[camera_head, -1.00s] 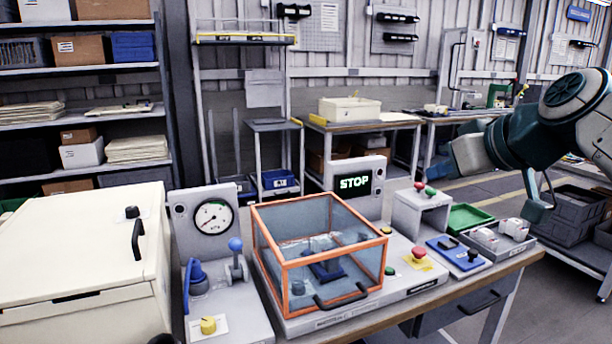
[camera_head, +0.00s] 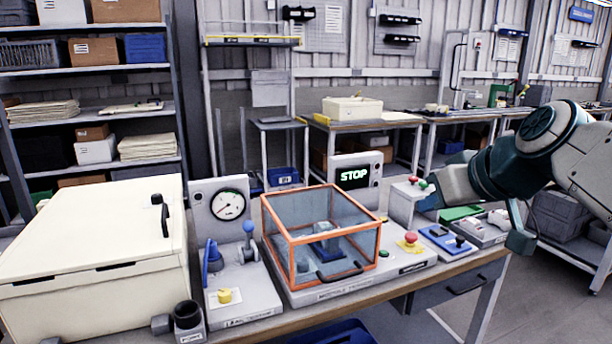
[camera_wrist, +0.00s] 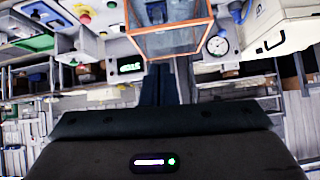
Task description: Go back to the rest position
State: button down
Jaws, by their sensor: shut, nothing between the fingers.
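My arm (camera_head: 545,155) reaches in from the right in the head view, over the right end of the workbench (camera_head: 395,290). My gripper (camera_wrist: 166,72) shows in the wrist view as dark fingers beyond the dark wrist housing. It is shut and holds nothing. The orange-framed clear box (camera_head: 320,235) stands left of the arm, closed, with a blue and grey item inside. It also shows upside down in the wrist view (camera_wrist: 168,30). The display (camera_head: 354,176) behind it reads STOP.
A red button (camera_head: 411,237), a blue control pad (camera_head: 447,240) and a parts tray (camera_head: 480,232) lie near the arm. A gauge (camera_head: 228,205) and a large cream case (camera_head: 95,260) stand at left. Open floor lies to the right of the bench.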

jog(key=s+a+f+m+g+h+p, duration=0.2)
jog(key=s+f+g+p, duration=0.1)
jog(key=s+f, duration=0.4)
jog(key=s+a+f+m+g+h+p, duration=0.1)
jog(key=s+a+f+g+p, duration=0.2)
jog(key=s+f+p, duration=0.3)
notch_tip(320, 180, down, 3)
jog(key=shift+s+r+m+h, duration=0.1)
jog(key=shift+s+m+h, duration=0.3)
jog(key=shift+s, duration=0.15)
